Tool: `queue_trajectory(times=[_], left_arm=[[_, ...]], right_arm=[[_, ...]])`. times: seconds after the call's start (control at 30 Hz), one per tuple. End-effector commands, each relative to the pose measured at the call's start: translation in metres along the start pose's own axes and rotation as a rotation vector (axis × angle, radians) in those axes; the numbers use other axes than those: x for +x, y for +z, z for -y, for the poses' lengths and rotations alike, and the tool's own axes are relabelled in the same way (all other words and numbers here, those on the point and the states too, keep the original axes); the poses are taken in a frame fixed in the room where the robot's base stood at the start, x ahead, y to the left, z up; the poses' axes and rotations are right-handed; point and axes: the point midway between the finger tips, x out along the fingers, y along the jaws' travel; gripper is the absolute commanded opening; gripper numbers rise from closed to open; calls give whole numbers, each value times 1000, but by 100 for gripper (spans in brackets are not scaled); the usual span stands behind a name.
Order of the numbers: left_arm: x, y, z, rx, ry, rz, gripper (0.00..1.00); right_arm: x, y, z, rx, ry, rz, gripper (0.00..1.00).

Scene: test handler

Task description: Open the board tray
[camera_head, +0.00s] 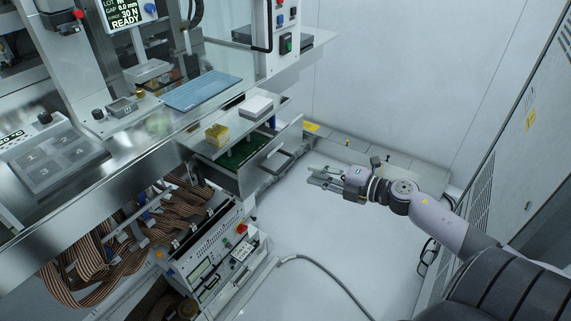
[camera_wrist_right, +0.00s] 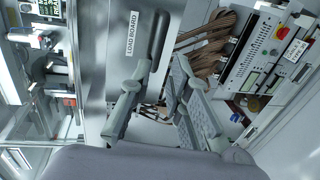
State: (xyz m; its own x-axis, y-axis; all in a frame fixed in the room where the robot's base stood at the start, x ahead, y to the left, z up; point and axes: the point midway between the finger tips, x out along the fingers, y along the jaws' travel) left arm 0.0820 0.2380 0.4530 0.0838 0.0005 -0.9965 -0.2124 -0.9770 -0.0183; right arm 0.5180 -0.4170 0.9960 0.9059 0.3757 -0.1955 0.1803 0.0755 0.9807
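The board tray (camera_head: 257,168) is a grey metal drawer under the bench. It stands partly out, and a green board (camera_head: 243,152) shows inside it. Its bar handle (camera_head: 282,161) is on the front face. In the right wrist view the tray front bears a "LOAD BOARD" label (camera_wrist_right: 139,47), with the grey handle (camera_wrist_right: 158,38) beside it. My right gripper (camera_head: 313,176) is to the right of the handle, apart from it, open and empty. Its spread fingers also show in the wrist view (camera_wrist_right: 165,90). My left gripper is out of view.
A gold block (camera_head: 216,135) and a white box (camera_head: 256,107) are on the ledge above the tray. Ribbon cables (camera_head: 100,245) and an instrument with a red button (camera_head: 241,228) are below left. A hose (camera_head: 325,272) lies on the otherwise open floor. A cabinet (camera_head: 510,150) stands right.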

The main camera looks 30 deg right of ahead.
Motion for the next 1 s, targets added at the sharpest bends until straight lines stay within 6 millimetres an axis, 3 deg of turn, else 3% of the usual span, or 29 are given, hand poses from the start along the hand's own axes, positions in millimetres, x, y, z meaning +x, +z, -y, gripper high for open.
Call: queue_trajectory(times=[0.6,0.8,1.0], left_arm=[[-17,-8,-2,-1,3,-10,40],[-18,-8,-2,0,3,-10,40],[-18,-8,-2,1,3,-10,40]], right_arm=[[90,0,-1,3,3,1,18],[106,0,0,3,1,1,18],[109,0,1,2,-1,0,18]])
